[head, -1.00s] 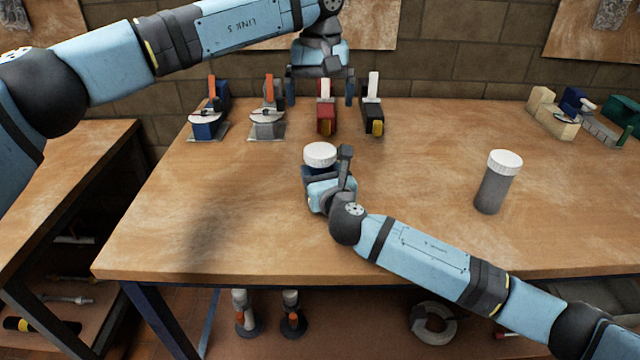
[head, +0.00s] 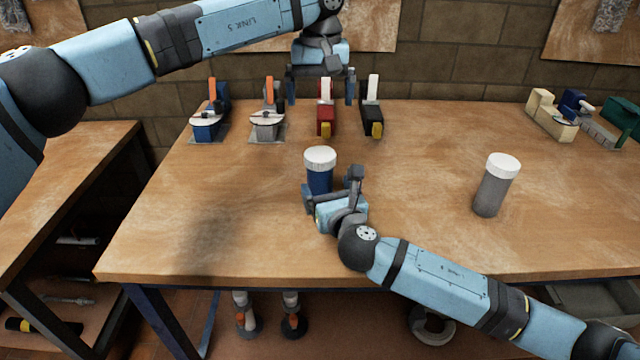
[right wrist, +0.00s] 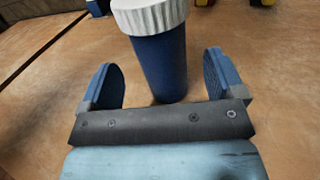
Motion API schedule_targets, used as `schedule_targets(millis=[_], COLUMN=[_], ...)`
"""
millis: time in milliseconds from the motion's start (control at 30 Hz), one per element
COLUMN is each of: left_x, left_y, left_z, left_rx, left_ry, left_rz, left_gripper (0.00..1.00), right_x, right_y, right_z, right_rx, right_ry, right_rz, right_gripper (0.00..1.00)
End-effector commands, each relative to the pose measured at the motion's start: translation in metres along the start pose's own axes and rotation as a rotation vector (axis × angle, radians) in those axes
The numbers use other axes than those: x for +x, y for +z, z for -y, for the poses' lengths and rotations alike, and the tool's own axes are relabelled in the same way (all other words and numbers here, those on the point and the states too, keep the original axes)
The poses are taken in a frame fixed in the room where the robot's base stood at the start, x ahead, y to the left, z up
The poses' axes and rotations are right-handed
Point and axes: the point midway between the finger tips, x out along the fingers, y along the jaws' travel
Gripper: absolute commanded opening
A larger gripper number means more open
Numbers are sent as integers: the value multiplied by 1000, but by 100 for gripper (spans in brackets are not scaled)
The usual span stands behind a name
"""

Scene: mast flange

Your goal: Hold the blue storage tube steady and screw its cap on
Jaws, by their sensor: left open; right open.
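The blue storage tube (head: 320,180) stands upright on the table, with a white ribbed cap (head: 320,157) on its top end. The tube (right wrist: 160,65) and cap (right wrist: 150,14) also show in the right wrist view. My right gripper (head: 332,184) is open low at the tube's near side. In the wrist view its fingers (right wrist: 162,75) flank the tube with gaps on both sides. My left gripper (head: 320,90) is open and empty, pointing down above the far part of the table, behind the tube. Whether the cap is threaded tight cannot be seen.
A grey tube with a white cap (head: 492,190) stands to the right. Several toggle clamps, including a red one (head: 326,120) and a blue one (head: 207,128), line the back. A beige vise-like block (head: 545,115) sits at the far right. The front left tabletop is clear.

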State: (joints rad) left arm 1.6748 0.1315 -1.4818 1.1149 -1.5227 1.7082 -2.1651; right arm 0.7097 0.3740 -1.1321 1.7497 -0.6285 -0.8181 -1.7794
Motion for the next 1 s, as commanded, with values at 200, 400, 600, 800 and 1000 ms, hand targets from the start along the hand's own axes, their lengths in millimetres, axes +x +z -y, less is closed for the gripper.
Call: schedule_targets(millis=[200, 400, 600, 800, 1000], left_x=[-12, -16, -17, -16, -16], left_y=[0, 0, 0, 0, 0], left_z=[0, 0, 0, 0, 0], left_rx=[0, 0, 0, 0, 0], left_ry=[0, 0, 0, 0, 0], left_rz=[0, 0, 0, 0, 0], left_gripper=[98, 98, 98, 98, 98], right_x=[-51, -80, -88, -88, -88], right_y=[1, 0, 0, 0, 0], right_z=[0, 0, 0, 0, 0], right_rx=[1, 0, 0, -1, 0], right_ry=[1, 0, 0, 0, 0], right_rz=[-3, -2, 0, 0, 0], right_gripper=[88, 88, 88, 88, 88])
